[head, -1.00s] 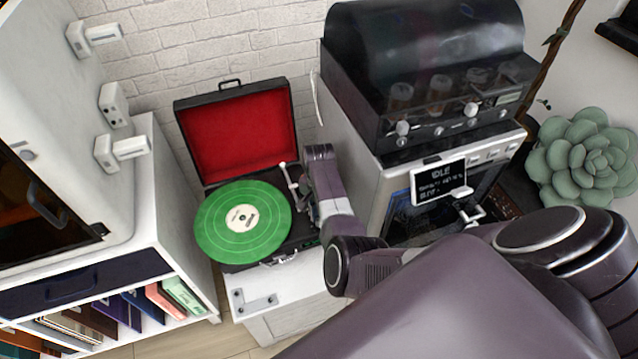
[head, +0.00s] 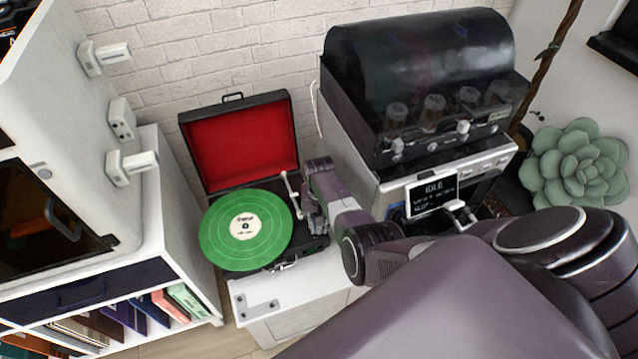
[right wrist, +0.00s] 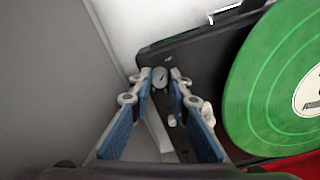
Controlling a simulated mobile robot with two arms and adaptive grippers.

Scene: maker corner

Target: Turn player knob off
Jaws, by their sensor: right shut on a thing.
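The record player is an open black case (head: 181,125) with a red-lined lid (head: 240,145) and a green record (head: 222,232). Its pale tonearm (head: 292,195) stands right of the record. My right gripper (head: 313,222) is at the player's right side, pointing down. In the right wrist view, the gripper (right wrist: 160,80) has its blue-padded fingers on both sides of a small round grey knob (right wrist: 161,75), shut on it at the tips. The record (right wrist: 262,100) is at the right there. The knob is hidden behind my gripper in the head view. My left gripper is not in view.
The player stands on a white cabinet (head: 262,322). A white shelf unit with books (head: 150,308) stands left. A brick wall is behind.

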